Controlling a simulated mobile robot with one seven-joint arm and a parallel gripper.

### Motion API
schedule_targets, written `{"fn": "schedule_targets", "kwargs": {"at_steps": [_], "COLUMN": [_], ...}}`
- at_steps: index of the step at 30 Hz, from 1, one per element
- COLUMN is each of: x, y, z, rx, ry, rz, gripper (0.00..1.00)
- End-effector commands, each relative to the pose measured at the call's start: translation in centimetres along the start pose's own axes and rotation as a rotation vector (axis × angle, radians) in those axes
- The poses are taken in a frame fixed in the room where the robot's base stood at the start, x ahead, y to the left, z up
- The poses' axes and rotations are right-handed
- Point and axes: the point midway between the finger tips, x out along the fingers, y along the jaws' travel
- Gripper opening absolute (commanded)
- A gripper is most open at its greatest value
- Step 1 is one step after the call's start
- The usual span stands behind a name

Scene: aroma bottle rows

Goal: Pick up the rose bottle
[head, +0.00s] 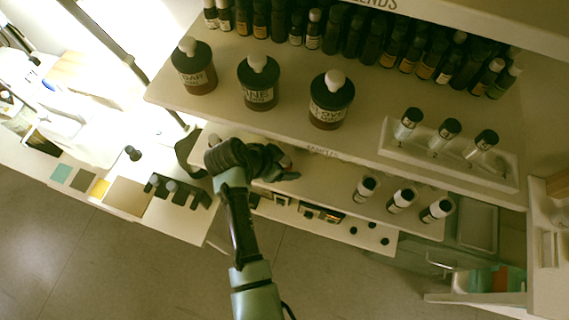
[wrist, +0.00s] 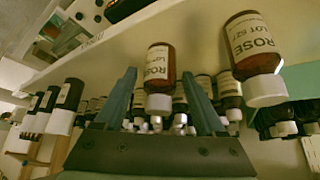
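In the wrist view, which shows the bottles cap-down, a small amber bottle labelled ROSE (wrist: 158,75) with a white cap appears between the two fingers of my gripper (wrist: 159,74). The fingers are apart, with a gap on each side of the bottle, and I see no contact. I cannot tell how deep the bottle is between them. A larger amber bottle labelled ROSE, LOT 527 (wrist: 251,40), stands to the right, outside the fingers. In the head view my gripper (head: 284,166) is at the middle shelf level, and my arm hides what is before it.
The upper shelf (head: 220,108) holds three large dark bottles, with a row of small bottles behind. A white holder (head: 391,148) with three vials stands right. Three white-capped bottles (head: 402,199) stand on the middle shelf's right. Dark bottles (wrist: 66,100) stand left in the wrist view.

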Motion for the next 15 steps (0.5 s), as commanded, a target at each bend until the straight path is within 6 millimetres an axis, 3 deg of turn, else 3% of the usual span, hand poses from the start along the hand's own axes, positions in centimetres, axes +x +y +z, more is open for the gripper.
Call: {"fn": "schedule_targets", "kwargs": {"at_steps": [1, 11, 15], "x": [-0.01, -0.03, -0.05], "y": [0.00, 0.00, -0.01], "z": [0.00, 0.00, -0.02], "rx": [0.000, -0.001, 0.000], "ry": [0.000, 0.000, 0.000], "rz": [0.000, 0.000, 0.000], "gripper": [0.60, 0.01, 0.00]}}
